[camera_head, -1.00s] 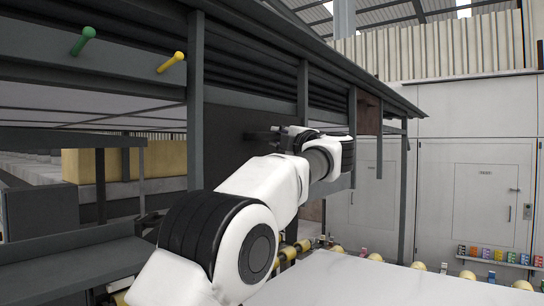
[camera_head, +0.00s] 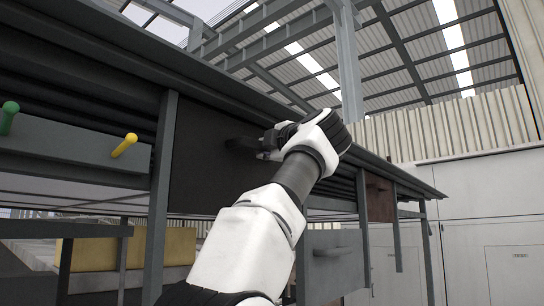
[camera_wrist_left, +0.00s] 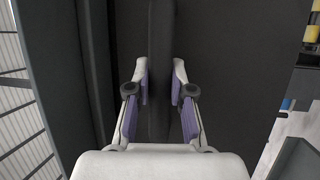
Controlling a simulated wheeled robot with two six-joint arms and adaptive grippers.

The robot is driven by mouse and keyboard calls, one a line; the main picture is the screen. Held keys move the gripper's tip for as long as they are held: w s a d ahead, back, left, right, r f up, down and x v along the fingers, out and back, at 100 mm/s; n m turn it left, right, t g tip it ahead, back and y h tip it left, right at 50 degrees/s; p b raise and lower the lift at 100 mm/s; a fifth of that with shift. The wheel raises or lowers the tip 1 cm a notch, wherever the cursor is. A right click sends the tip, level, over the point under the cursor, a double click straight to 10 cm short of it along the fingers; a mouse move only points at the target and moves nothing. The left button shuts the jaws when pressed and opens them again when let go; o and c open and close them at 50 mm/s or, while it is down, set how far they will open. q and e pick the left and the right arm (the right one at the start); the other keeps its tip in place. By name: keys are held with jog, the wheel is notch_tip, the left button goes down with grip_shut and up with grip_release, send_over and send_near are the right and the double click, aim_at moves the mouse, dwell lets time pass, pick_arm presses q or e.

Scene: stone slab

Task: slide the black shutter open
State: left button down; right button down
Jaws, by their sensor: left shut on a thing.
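The black shutter (camera_head: 205,165) is a dark flat panel between two grey posts, its top close under the roof edge. Open space shows below it. Its dark bar handle (camera_head: 240,144) sticks out toward my left gripper (camera_head: 268,143), which is shut on it. In the left wrist view the handle (camera_wrist_left: 160,50) runs between the two purple-padded fingers (camera_wrist_left: 160,85), with the dark panel behind it. My left arm hides the panel's lower right part. My right gripper is out of view.
A green peg (camera_head: 8,117) and a yellow peg (camera_head: 124,145) stick out of a grey beam on the left. A brown panel (camera_head: 380,198) hangs on the right. A grey box with a handle (camera_head: 333,265) sits below, right of my arm. Roof beams cross overhead.

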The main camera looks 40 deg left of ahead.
pick_arm(q)
jog(key=shift+s+r, duration=0.2)
jog(key=shift+r, duration=0.25)
jog(key=c, duration=1.4)
grip_release()
jog(key=shift+c, duration=0.2)
jog(key=o, duration=0.4)
jog(key=shift+w, duration=0.1)
jog(key=shift+w+a+f, duration=0.15)
jog(key=shift+a+f, duration=0.05)
jog(key=shift+a, duration=0.05)
jog(key=shift+d, duration=0.1)
jog(key=v, duration=1.1)
jog(key=shift+s+d+f, duration=0.2)
jog(key=shift+s, duration=0.05)
jog(key=shift+d, duration=0.1)
